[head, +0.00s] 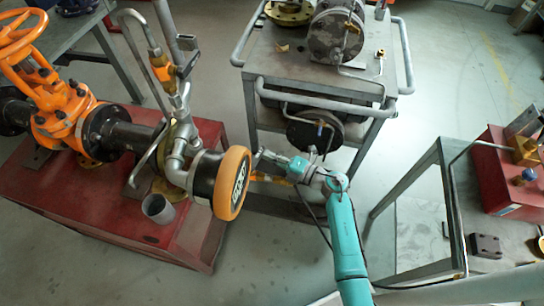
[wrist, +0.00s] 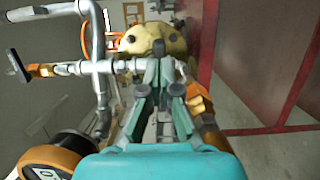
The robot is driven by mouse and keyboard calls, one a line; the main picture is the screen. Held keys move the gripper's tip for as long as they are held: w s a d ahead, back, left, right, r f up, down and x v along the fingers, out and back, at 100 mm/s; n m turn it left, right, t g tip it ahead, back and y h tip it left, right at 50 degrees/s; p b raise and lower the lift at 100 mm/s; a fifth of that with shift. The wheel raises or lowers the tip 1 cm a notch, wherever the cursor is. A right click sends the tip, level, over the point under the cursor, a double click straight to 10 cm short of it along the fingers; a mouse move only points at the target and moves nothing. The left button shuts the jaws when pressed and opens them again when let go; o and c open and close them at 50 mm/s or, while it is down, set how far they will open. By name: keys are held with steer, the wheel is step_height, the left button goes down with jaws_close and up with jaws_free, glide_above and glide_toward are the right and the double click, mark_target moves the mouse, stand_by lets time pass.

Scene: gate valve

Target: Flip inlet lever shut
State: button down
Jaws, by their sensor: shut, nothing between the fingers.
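A small orange ball valve (head: 160,67) with a grey lever handle (head: 187,65) sits high on the steel pipework in the head view. In the wrist view that lever (wrist: 17,62) shows at the far left, with its orange valve body (wrist: 42,71) beside it. A second orange fitting (head: 268,178) shows low beside my gripper; it is partly hidden, and also appears right of the fingers in the wrist view (wrist: 205,112). I cannot tell which is the inlet one. My gripper (head: 259,158) is shut and empty, just right of the orange-rimmed gauge (head: 234,183).
The orange gate valve (head: 65,110) and pipe stand on a red bench (head: 160,235) at left. A grey trolley (head: 275,60) with round flanged parts stands behind my arm. A workbench (head: 420,215) is at right. Steel pipes (wrist: 80,68) lie close left of the fingers.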

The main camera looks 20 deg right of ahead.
steer(key=shift+w+a, duration=0.15)
steer(key=shift+w, duration=0.35)
steer(key=shift+w+a, duration=0.15)
steer(key=shift+w, duration=0.35)
steer(key=v, duration=1.2)
steer(key=shift+s+a, duration=0.1)
steer(key=s+a+r+m+t+h, duration=0.25)
steer(key=s+a+m, duration=0.2)
steer(key=s, duration=0.25)
steer(key=s+a+r+m+t+h, duration=0.2)
steer(key=s+a+r+m+t, duration=0.2)
steer(key=s+m, duration=0.25)
steer(key=s+r+m+g+h, duration=0.2)
steer(key=s+m, duration=0.5)
steer(key=s, duration=0.4)
steer(key=s+d+r+m+g+h, duration=0.1)
steer(key=s+r+m+g+h, duration=0.2)
steer(key=s+m, duration=0.4)
steer(key=s+r+h, duration=0.1)
steer(key=s+h, duration=0.1)
steer(key=s, duration=0.2)
steer(key=shift+s+d+m+g, duration=0.15)
steer(key=shift+s+m+g, duration=0.05)
steer(key=shift+m+g, duration=0.2)
